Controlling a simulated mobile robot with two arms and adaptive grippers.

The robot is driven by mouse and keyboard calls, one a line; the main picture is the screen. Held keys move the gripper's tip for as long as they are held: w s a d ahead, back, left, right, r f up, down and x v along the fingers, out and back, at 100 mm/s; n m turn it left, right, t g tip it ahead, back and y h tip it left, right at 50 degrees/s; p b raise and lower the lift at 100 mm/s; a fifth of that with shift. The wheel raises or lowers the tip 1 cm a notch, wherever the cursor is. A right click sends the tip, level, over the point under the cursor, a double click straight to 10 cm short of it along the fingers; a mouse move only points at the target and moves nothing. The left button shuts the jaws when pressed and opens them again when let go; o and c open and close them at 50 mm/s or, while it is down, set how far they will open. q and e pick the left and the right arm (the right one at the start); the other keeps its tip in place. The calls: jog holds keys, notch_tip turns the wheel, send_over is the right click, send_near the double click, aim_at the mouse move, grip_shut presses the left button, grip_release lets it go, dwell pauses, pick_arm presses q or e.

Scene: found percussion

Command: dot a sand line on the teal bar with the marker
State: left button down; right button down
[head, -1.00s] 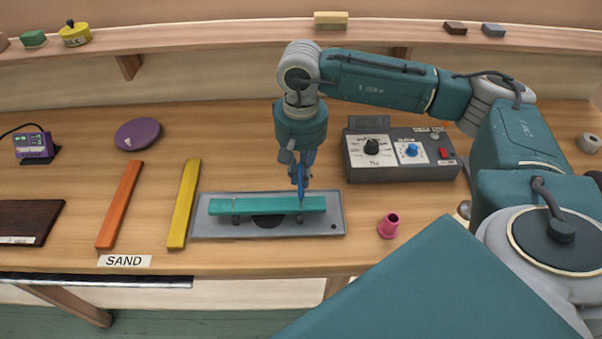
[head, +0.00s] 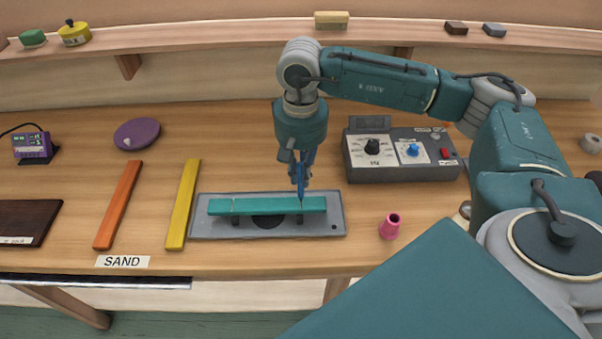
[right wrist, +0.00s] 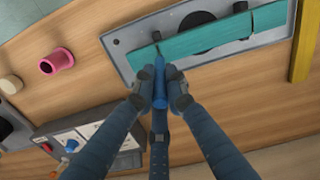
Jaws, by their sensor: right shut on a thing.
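The teal bar (head: 262,205) lies level across two dark supports on a grey plate (head: 335,215). A faint light mark shows on the bar near its left end. My right gripper (head: 300,175) is above the bar's right part. It is shut on the blue marker (head: 301,190), which points down with its tip at or just above the bar. In the right wrist view, the marker (right wrist: 160,88) sits between the fingertips, tip toward the teal bar (right wrist: 205,42). I cannot tell whether the tip touches. My left gripper is not in view.
An orange bar (head: 118,205) and a yellow bar (head: 182,205) lie left of the plate, near a SAND label (head: 123,262). A pink cup-like piece (head: 390,226) stands right of the plate. A control box (head: 400,160) sits behind it.

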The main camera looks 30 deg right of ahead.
aim_at(301, 163)
jog(key=shift+f+b, duration=0.6)
dwell(0.9)
dwell(0.4)
jog(key=shift+r+p, duration=1.6)
jog(key=shift+r, duration=1.95)
